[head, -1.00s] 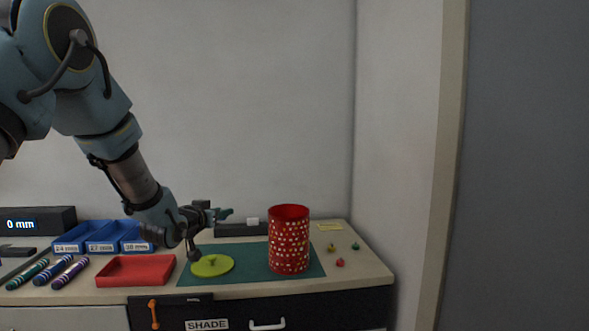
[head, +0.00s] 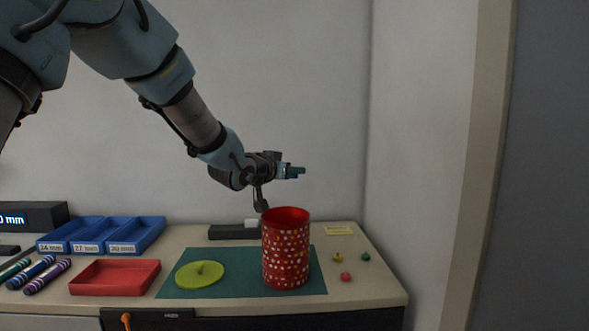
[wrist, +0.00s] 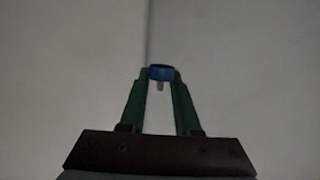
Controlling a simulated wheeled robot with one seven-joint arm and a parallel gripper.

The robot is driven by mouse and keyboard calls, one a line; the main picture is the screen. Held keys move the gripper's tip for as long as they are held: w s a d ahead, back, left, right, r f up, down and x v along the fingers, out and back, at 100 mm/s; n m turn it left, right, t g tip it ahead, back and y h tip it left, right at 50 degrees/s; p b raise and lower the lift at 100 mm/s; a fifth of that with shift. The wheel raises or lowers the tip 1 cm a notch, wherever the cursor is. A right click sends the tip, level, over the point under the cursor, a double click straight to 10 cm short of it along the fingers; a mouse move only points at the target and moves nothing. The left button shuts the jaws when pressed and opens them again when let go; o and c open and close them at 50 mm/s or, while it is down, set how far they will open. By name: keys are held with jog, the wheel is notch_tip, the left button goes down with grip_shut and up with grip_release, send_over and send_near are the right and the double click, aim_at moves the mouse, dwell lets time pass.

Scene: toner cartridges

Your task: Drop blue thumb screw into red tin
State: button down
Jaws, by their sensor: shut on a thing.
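The blue thumb screw (wrist: 160,72) is held between the tips of my gripper (wrist: 160,84) in the wrist view, with its short grey shank showing between the green fingers. In the head view my gripper (head: 296,172) points right, above the red tin and close to its line in the picture. The screw is too small there to make out clearly. The red tin (head: 286,258) has white dots, stands upright and looks open at the top. It stands on the green mat (head: 226,288). The tin's inside bottom is hidden.
A yellow-green lid (head: 199,275) lies on the mat left of the tin. Yellow (head: 337,258), red (head: 346,277) and green (head: 366,257) thumb screws lie right of it. A red tray (head: 115,278), blue bins (head: 102,235) and toner-like striped cylinders (head: 47,276) are at left. A wall rises at right.

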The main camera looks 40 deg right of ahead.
notch_tip(320, 180, down, 5)
jog(key=b, duration=0.2)
jog(key=shift+b, duration=0.3)
jog(key=shift+r, duration=0.1)
jog(key=c, duration=0.5)
grip_release()
jog(key=shift+c, duration=0.2)
jog(key=shift+a, duration=0.1)
jog(key=b+v, duration=0.3)
jog(key=v, duration=0.7)
jog(key=shift+a, duration=0.3)
jog(key=shift+s+r, duration=0.15)
